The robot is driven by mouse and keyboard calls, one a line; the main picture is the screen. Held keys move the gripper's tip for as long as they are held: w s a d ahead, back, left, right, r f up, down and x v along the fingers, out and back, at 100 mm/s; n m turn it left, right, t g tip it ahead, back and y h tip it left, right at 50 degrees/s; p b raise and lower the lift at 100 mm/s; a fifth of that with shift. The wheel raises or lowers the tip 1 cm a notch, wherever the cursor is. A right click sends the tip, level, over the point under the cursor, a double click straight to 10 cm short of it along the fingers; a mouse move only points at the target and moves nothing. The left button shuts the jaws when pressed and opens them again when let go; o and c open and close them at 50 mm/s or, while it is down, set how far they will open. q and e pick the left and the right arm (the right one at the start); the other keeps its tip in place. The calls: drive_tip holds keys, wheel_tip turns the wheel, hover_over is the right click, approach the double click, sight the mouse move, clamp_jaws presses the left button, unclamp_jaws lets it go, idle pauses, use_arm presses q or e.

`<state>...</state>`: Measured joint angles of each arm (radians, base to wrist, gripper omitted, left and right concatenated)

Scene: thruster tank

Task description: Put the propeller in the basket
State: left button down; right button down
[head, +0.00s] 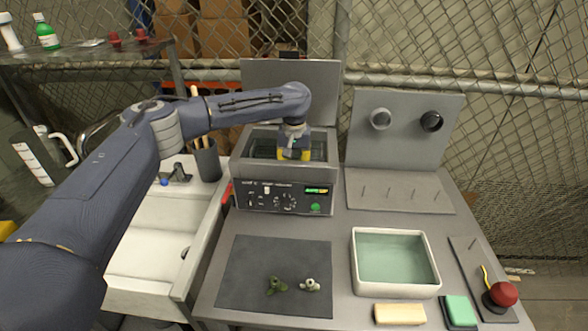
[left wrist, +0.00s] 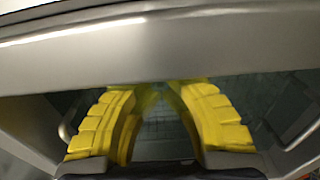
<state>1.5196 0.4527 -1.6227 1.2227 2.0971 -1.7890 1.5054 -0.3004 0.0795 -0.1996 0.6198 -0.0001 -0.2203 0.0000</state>
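My left gripper (head: 293,155), with yellow fingers, points down into the open tank (head: 248,135) of the grey cleaner. In the left wrist view its fingers (left wrist: 162,92) lean towards each other. A faint wire grid, perhaps the basket (left wrist: 155,128), shows between the fingers. A green lobed piece (head: 276,286), which looks like a propeller, lies on the dark mat (head: 262,252). A smaller pale lobed piece (head: 310,286) lies to its right. My right gripper is not in view.
The tank's raised lid (head: 275,75) stands behind it. A white tray of greenish liquid (head: 394,260) is right of the mat, with a tan sponge (head: 400,314) in front. A pegged plate (head: 400,190) lies behind the tray. A sink (head: 165,225) is left.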

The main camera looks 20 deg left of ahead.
use_arm(q)
drive_tip(key=c, duration=2.1)
unclamp_jaws()
drive_tip(key=shift+f, duration=0.15)
drive_tip(key=o, duration=0.5)
wheel_tip(320, 180, up, 12)
